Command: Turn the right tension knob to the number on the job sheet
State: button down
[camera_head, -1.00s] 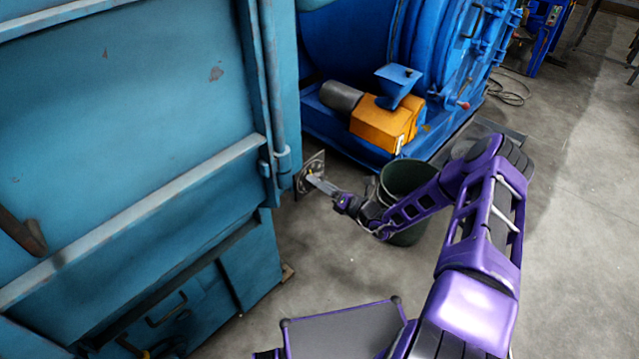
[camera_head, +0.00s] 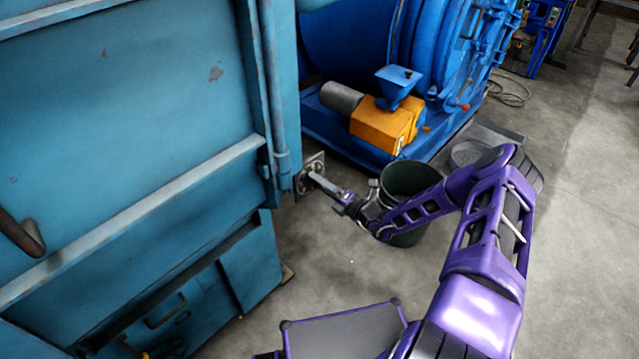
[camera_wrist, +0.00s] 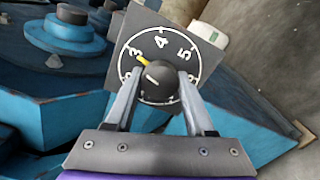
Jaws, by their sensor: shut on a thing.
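A dark square dial plate (camera_wrist: 118,68) with white numbers fills the upper middle of the wrist view; 3, 4 and 5 are readable. A round black knob (camera_wrist: 158,72) sits at its centre. A yellow pointer on the knob's rim points up and left, between 3 and 4 and nearer 3. My gripper (camera_wrist: 160,82) is shut on the knob, one finger on each side. The fingers cover the lower part of the dial. In the head view my gripper (camera_head: 315,178) reaches the plate (camera_head: 303,168) at the blue machine's edge. I see no job sheet.
A large blue machine body (camera_head: 130,110) stands at the left. A dark green bin (camera_head: 408,180) stands on the floor behind my forearm. An orange box (camera_head: 380,127) sits on blue machinery beyond.

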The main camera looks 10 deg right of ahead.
jog(key=shift+c, duration=1.3)
grip_release()
jog(key=shift+s, duration=0.1)
jog(key=v, duration=1.7)
jog(key=shift+p, duration=0.4)
jog(key=shift+d, duration=0.1)
